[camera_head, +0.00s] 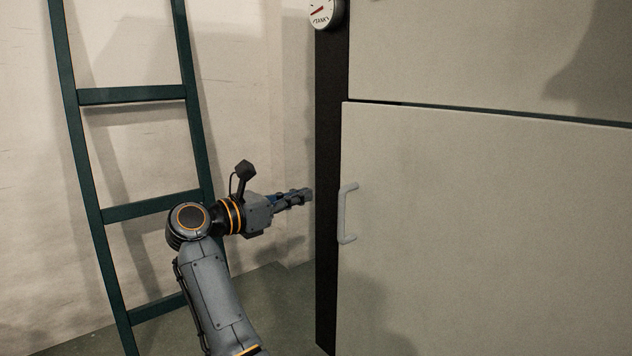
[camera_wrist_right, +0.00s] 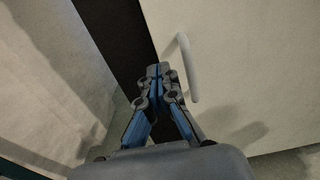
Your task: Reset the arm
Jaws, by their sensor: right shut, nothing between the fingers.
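My right gripper (camera_head: 306,194) is shut and empty, left of the white door handle (camera_head: 347,212) in the head view. A gap shows between the fingertips and the handle there. In the right wrist view the shut fingertips (camera_wrist_right: 158,70) point toward the dark strip, and the handle (camera_wrist_right: 187,68) is just to their right; I cannot tell the exact distance in depth. My right arm (camera_head: 212,290) comes up from the bottom of the head view, bent at the elbow. My left gripper is not in view.
A large pale door panel (camera_head: 480,230) fills the right side and looks closed, beside a dark vertical strip (camera_head: 328,130). A round gauge (camera_head: 321,14) is at the top. A dark green ladder (camera_head: 130,96) leans behind my arm against a pale wall (camera_head: 245,90).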

